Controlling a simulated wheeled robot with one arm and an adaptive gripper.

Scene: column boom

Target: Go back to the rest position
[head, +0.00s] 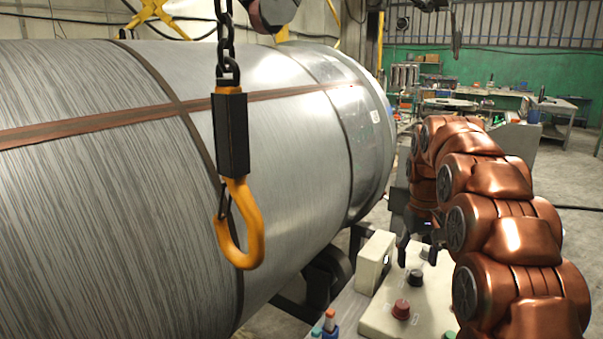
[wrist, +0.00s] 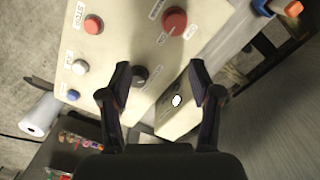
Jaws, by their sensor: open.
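My gripper (head: 418,250) hangs fingers down over the beige control panel (head: 378,319), right of centre in the head view. In the wrist view my gripper (wrist: 160,70) has its two dark fingers well apart, with nothing held between them. A black knob (wrist: 140,73) on the panel shows between the fingertips; it also shows in the head view (head: 415,277). The fingers look apart from the knob, though the exact height is unclear. My copper-coloured arm curves down the right side of the head view.
A red knob (wrist: 175,21), a red stop button (wrist: 93,24) and a small beige box (head: 375,262) are on the panel. A large metal roll (head: 290,130) fills the left. An orange hook (head: 240,225) hangs before it. Workbenches (head: 540,105) stand far right.

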